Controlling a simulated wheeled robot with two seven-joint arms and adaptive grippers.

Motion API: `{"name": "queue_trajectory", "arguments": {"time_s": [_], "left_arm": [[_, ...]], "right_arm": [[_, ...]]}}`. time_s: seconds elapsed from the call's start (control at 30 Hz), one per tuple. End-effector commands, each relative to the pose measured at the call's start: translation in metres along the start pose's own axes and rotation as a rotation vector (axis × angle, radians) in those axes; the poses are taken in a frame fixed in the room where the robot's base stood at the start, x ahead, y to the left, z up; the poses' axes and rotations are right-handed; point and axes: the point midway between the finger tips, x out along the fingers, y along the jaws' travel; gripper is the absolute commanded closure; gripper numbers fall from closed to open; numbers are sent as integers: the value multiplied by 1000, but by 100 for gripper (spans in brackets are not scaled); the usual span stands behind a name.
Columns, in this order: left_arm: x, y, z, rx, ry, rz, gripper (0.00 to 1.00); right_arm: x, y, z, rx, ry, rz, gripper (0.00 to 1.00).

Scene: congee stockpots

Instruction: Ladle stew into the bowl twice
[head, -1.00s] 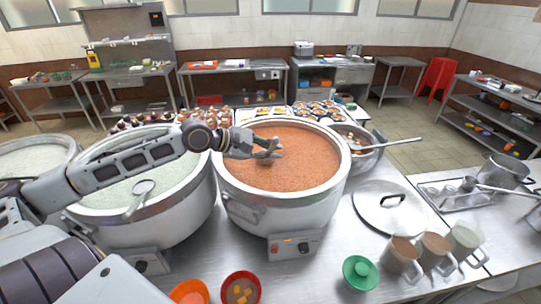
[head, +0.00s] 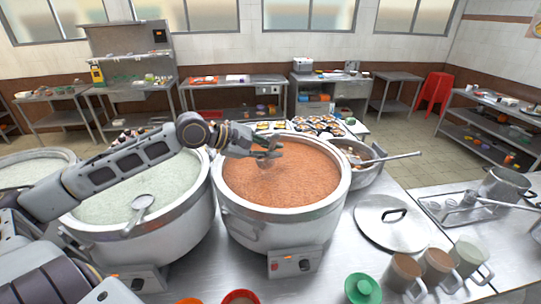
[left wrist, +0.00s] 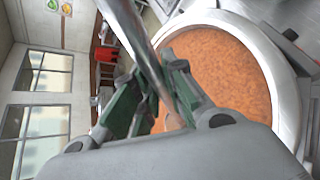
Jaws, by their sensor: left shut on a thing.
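The wide steel stockpot (head: 285,225) of orange-red stew (head: 290,180) stands at the middle of the head view. My left gripper (head: 268,152) is over the back left part of this pot. It is shut on a metal ladle handle (left wrist: 150,50), which runs between its fingers in the left wrist view. The ladle's bowl end is hidden or too unclear to tell. A red bowl (head: 240,297) and an orange bowl (head: 188,300) are cut off by the bottom edge. My right gripper is not in view.
A pan (head: 365,180) with a long handle is behind right. A lid (head: 393,222), mugs (head: 402,273) and a green bowl (head: 362,288) stand on the steel counter at right.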

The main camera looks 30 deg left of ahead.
Motion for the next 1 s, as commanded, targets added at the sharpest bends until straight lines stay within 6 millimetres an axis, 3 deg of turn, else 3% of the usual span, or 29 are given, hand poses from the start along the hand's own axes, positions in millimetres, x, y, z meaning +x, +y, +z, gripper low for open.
{"name": "queue_trajectory", "arguments": {"time_s": [1.0], "left_arm": [[-26, 39, 33, 4, 0, 3, 100]], "right_arm": [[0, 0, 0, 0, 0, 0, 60]]}}
